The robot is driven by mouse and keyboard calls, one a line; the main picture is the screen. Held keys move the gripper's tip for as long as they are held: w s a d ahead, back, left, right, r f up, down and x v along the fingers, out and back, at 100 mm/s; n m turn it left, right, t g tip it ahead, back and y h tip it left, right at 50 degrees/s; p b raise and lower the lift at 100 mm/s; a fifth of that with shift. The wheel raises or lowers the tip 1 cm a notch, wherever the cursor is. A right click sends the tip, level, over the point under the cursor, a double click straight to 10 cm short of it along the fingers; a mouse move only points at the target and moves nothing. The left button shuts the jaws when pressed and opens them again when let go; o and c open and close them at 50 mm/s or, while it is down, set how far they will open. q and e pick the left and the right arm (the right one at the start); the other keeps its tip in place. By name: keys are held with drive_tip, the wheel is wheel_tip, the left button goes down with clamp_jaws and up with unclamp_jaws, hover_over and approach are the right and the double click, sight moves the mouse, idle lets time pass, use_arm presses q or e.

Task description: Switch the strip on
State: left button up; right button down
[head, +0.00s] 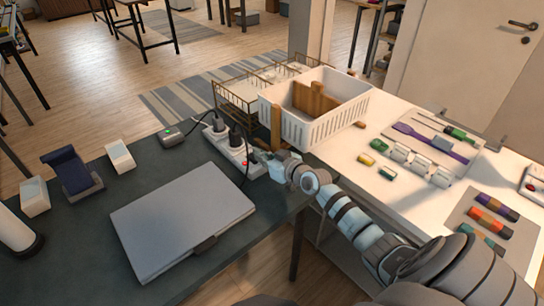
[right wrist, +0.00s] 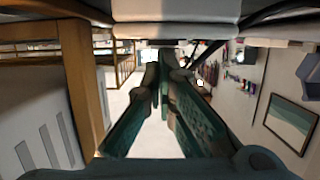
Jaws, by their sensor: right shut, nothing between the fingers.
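A white power strip (head: 236,157) lies at the back right edge of the dark desk, with black plugs (head: 220,124) standing in it. A small red switch (head: 246,165) shows near its front end; I cannot tell whether it is lit. My right gripper (head: 260,155) is shut and empty, just right of the switch end of the strip. I cannot tell whether it touches the strip. In the right wrist view its dark green fingers (right wrist: 163,78) reach away from the camera. The strip cannot be made out there. My left gripper is not in view.
A closed grey laptop (head: 180,218) lies in front of the strip. A small box with a green light (head: 171,135) is left of it. A white slatted crate (head: 334,124) and a wooden post (head: 276,128) stand close behind my right gripper.

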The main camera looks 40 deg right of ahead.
wheel_tip(320, 180, up, 4)
drive_tip(key=p, duration=0.3)
drive_tip(key=shift+s+f, duration=0.1)
drive_tip(key=shift+f, duration=0.1)
drive_tip(key=f+p+v, duration=0.1)
drive_tip(key=p+v, duration=0.3)
drive_tip(key=v, duration=0.6)
drive_tip(key=shift+s+p, duration=0.3)
drive_tip(key=shift+s, duration=0.1)
drive_tip(key=shift+d+f, duration=0.1)
